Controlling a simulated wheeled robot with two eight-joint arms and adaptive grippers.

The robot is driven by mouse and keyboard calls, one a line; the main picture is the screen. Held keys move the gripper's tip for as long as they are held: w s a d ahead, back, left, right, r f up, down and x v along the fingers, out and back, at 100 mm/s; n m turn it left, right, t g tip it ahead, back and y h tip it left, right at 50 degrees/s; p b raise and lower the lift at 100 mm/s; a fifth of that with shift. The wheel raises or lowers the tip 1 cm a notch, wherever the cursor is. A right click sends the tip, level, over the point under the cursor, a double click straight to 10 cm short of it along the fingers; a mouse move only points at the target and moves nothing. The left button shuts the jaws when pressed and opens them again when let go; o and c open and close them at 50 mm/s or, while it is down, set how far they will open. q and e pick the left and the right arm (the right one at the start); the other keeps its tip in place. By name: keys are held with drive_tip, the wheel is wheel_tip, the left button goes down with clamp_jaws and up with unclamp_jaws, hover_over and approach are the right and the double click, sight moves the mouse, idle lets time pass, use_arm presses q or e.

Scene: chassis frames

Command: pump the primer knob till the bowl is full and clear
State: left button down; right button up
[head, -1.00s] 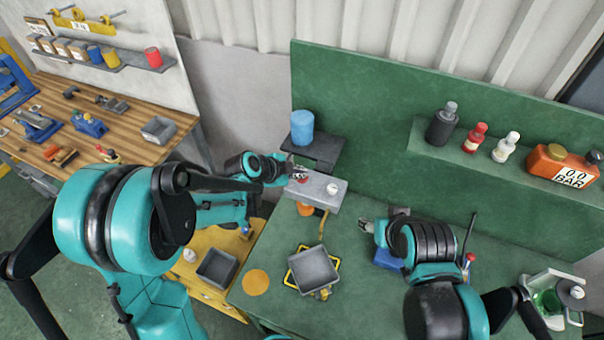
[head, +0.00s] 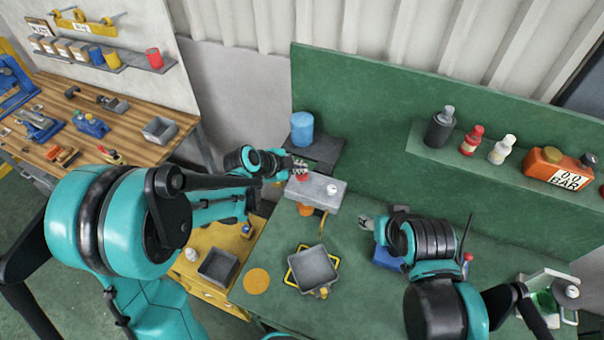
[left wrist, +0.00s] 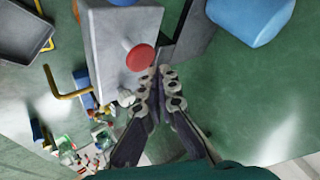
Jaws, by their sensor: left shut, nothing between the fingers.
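A red round knob (head: 302,177) on a pale stem stands on the grey block-shaped housing (head: 316,193). In the left wrist view the red knob (left wrist: 140,57) lies just left of my left fingertips. My left gripper (head: 299,167) is shut and empty, at the knob's far side in the head view. Its closed fingertips also show in the left wrist view (left wrist: 160,72); whether they touch the knob I cannot tell. An orange part (head: 305,209) shows below the housing; I cannot tell whether it is the bowl, nor its fill. My right gripper (head: 367,222) hangs over the bench, its jaws unclear.
A white knob (head: 332,189) sits on the housing's right end. A blue cylinder (head: 302,127) stands on a dark bracket behind. A grey square tray (head: 314,266) lies on the green bench in front. A shelf (head: 470,160) with bottles runs along the right.

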sight(300, 176)
use_arm(q)
drive_tip(key=shift+r+p, duration=1.75)
drive_tip(key=shift+r, duration=0.8)
